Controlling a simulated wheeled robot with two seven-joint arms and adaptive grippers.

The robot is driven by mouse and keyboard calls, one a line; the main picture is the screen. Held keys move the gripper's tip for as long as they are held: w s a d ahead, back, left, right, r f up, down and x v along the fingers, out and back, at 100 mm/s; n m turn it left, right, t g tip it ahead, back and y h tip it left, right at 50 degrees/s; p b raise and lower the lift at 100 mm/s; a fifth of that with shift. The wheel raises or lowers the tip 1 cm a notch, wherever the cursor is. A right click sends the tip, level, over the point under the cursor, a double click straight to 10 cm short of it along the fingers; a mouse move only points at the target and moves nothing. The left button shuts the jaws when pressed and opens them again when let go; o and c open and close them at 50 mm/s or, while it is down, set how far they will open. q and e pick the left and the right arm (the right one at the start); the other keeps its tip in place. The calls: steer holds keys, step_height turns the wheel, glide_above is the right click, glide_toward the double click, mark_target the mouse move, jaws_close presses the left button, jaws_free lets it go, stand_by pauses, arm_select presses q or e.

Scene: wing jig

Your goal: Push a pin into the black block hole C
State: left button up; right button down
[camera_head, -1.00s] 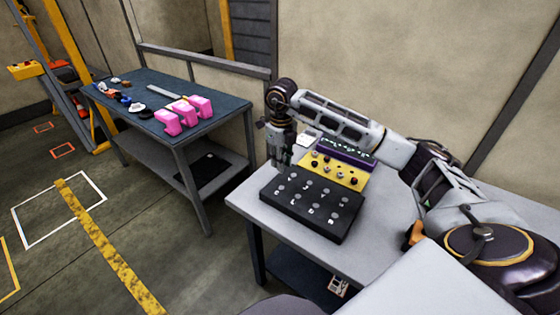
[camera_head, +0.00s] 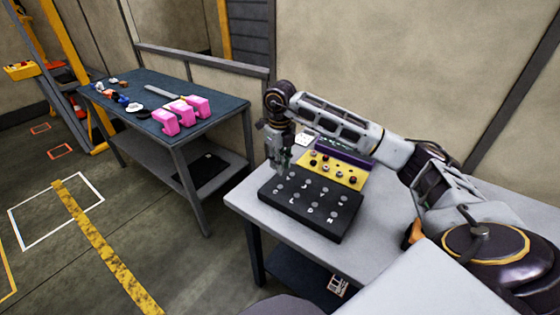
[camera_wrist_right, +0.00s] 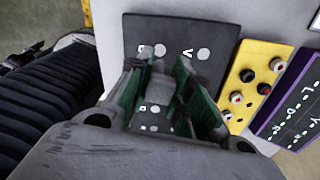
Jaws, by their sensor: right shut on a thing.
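The black block (camera_head: 312,208) lies on the grey table, with rows of light grey round spots and white letters on its top. My right gripper (camera_head: 281,168) points down over the block's far left part. In the right wrist view the green-padded fingers (camera_wrist_right: 168,92) are shut on a grey pin (camera_wrist_right: 160,88) above the block (camera_wrist_right: 140,30). The pin's lower end and the spot beneath are hidden or blurred, so I cannot tell whether it touches the block. I cannot make out which spot is hole C. My left gripper is not in view.
Behind the black block stand a yellow block (camera_head: 337,171) with several knobs and a purple block (camera_head: 344,152) with white marks. A blue-topped table (camera_head: 215,120) on the left holds pink blocks (camera_head: 180,115) and small parts. The grey table (camera_head: 383,225) is clear right of the block.

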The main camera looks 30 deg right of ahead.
step_height(320, 180, down, 2)
steer(key=shift+f+b, duration=0.1)
steer(key=shift+b, duration=0.5)
steer(key=shift+f+b, duration=0.55)
steer(key=shift+f, duration=0.3)
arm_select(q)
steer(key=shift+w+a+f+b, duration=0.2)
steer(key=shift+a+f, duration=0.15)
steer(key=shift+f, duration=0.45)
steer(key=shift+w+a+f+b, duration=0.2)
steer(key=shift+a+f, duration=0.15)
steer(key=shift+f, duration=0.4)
arm_select(e)
steer(key=shift+f, duration=0.65)
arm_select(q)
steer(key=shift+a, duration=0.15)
arm_select(e)
steer(key=shift+f, duration=0.35)
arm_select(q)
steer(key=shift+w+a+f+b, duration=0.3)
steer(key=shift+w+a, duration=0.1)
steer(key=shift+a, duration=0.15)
arm_select(e)
steer(key=shift+f, duration=0.2)
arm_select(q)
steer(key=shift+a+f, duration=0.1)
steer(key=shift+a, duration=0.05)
arm_select(e)
steer(key=shift+f, duration=0.2)
